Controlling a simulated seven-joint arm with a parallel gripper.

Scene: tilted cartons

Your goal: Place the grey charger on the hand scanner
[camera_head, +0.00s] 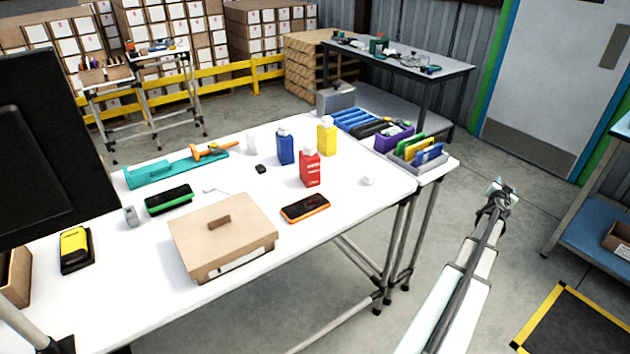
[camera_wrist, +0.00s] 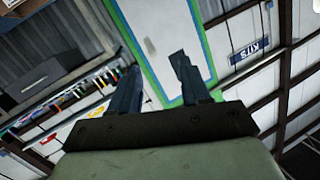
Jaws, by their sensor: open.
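A small grey block (camera_head: 131,215), which looks like the grey charger, stands on the left part of the white table beside a green-and-black brush. A flat dark device with an orange rim (camera_head: 305,207), probably the hand scanner, lies face up near the table's front edge, right of a cardboard box. My gripper (camera_head: 497,192) is raised off the table's right side, over the floor, far from both. In the wrist view my gripper (camera_wrist: 154,78) has its two fingers apart with nothing between them; neither object shows there.
The lidded cardboard box (camera_head: 222,238) fills the table's front middle. Red (camera_head: 310,166), blue (camera_head: 285,146) and yellow (camera_head: 327,136) bottles stand behind the orange-rimmed device. A yellow-and-black device (camera_head: 75,248) lies at left. A dark monitor (camera_head: 40,150) blocks the far left. Bins (camera_head: 418,158) crowd the right back corner.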

